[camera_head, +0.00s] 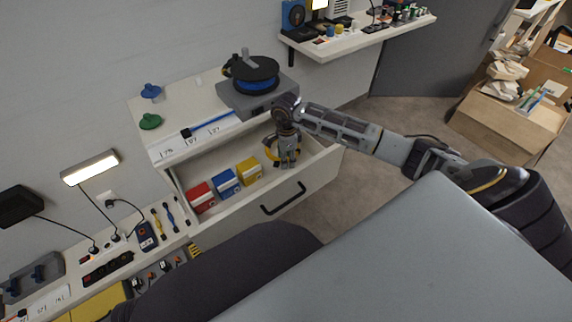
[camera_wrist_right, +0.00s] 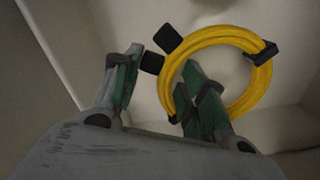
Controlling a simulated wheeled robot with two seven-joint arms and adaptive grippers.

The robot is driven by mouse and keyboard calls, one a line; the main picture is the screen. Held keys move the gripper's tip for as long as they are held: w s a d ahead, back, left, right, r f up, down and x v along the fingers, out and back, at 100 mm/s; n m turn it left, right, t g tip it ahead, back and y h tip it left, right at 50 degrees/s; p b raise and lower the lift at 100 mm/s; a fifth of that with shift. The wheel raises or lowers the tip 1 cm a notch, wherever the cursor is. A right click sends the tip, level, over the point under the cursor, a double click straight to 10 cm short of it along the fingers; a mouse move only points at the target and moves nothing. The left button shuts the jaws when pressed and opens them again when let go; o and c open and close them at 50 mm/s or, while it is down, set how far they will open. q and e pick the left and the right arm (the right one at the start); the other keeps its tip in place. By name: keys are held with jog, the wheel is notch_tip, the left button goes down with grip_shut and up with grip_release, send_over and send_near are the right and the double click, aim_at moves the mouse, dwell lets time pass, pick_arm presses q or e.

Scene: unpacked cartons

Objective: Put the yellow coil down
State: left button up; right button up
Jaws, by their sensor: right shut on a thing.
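The yellow coil (camera_head: 268,152) is at the right part of the open drawer (camera_head: 300,192), partly hidden behind my right gripper (camera_head: 288,162). In the right wrist view, the coil (camera_wrist_right: 259,88) is a ring of yellow cable with black clips. My right gripper (camera_wrist_right: 160,88) is shut on its near-left side, with one green-padded finger reaching through the ring. The pale drawer floor (camera_wrist_right: 270,136) lies behind the coil; I cannot tell whether the coil touches it. My left gripper is not in view.
A red box (camera_head: 201,197), a blue box (camera_head: 225,182) and a yellow box (camera_head: 249,170) stand in the drawer, left of my gripper. Above the drawer, a grey device with a blue spool (camera_head: 257,84) stands on the counter. The drawer's front wall and handle (camera_head: 284,198) are close by.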

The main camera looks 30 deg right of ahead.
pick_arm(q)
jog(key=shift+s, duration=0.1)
pick_arm(e)
jog(key=shift+f, duration=0.4)
jog(key=shift+f+b, duration=0.4)
jog(key=shift+f, duration=1.2)
jog(key=o, duration=1.1)
jog(key=shift+c, duration=0.2)
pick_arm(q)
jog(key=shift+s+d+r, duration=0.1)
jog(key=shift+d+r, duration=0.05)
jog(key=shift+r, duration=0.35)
pick_arm(e)
jog(key=shift+o, duration=0.3)
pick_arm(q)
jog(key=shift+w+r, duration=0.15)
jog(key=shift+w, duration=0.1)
